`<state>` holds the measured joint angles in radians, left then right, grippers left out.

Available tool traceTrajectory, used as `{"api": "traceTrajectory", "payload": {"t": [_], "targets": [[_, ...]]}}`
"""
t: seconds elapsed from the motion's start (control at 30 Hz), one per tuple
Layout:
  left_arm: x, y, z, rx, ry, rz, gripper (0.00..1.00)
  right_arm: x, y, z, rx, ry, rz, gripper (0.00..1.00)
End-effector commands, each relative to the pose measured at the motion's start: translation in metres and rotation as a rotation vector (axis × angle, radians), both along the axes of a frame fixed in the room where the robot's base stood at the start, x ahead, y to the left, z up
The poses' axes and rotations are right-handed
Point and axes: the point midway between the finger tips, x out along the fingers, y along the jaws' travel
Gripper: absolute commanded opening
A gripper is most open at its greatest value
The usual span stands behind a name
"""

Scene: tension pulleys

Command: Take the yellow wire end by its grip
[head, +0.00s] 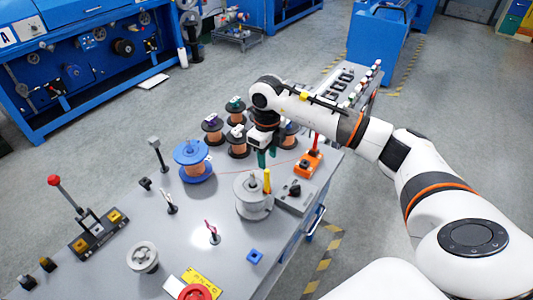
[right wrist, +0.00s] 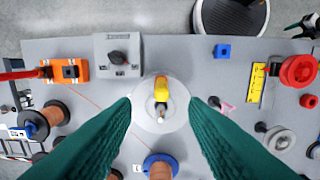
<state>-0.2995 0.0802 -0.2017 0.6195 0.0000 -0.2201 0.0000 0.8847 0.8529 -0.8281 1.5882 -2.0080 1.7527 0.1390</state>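The yellow grip (head: 267,177) of the wire end stands up from the top of a round grey drum (head: 252,204) on the grey table. The grip also shows in the right wrist view (right wrist: 161,88), near the middle, above the pale drum (right wrist: 147,117). My right gripper (head: 266,158) is over the table behind the grip in the head view, with its green fingers pointing down. In the right wrist view its fingers (right wrist: 160,101) are spread wide with nothing between them; the grip shows beyond, between the tips. My left gripper is out of view.
A grey box with a black knob (head: 293,190) and an orange device (head: 308,164) stand right of the drum. A blue spool (head: 192,160) and several copper-coloured spools stand left of and behind my gripper. A blue block (head: 255,256) lies near the front edge.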

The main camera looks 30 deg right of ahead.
Motion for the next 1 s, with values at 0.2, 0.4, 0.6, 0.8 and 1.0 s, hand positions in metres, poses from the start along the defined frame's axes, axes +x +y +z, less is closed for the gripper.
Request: {"api": "traceTrajectory", "payload": {"t": [0.2,0.4,0.6,0.8,1.0], "targets": [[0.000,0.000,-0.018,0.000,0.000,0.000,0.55,-0.001,0.001,-0.028,0.002,0.002,0.000,0.40],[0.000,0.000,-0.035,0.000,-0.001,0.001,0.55,0.000,0.001,-0.053,0.003,0.000,0.001,0.40],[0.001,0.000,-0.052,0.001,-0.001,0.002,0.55,0.000,0.001,-0.073,0.003,0.001,0.001,0.40],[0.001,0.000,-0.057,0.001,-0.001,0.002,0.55,0.000,0.001,-0.080,0.004,-0.001,0.001,0.40],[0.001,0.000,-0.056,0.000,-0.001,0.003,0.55,0.000,0.001,-0.080,0.004,-0.001,0.001,0.40]]}}
